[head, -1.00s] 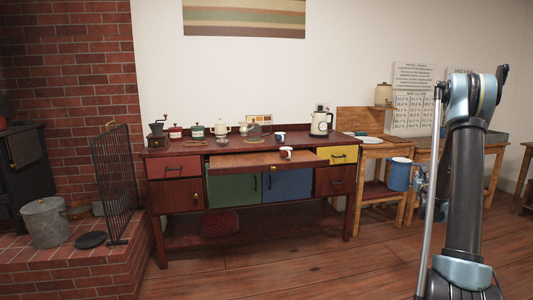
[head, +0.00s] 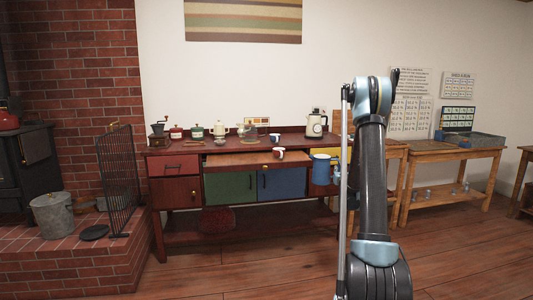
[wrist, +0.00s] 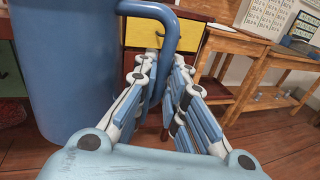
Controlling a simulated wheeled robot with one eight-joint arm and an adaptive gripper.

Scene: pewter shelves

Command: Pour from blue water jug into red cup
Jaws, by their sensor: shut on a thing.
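The blue water jug (head: 321,168) hangs upright in front of the right part of the sideboard, with its rim up. In the wrist view the jug (wrist: 72,65) fills the left side, and its curved handle passes between the fingers of my gripper (wrist: 165,65). My gripper is shut on that handle; the arm partly hides it in the head view. A small cup (head: 278,153) stands on the pulled-out board of the sideboard, left of the jug and apart from it. It is too small to tell its colour surely. The jug's contents are hidden.
The pulled-out board (head: 235,159) is largely bare. Wooden tables (head: 450,152) stand to the right. The floor in front is clear.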

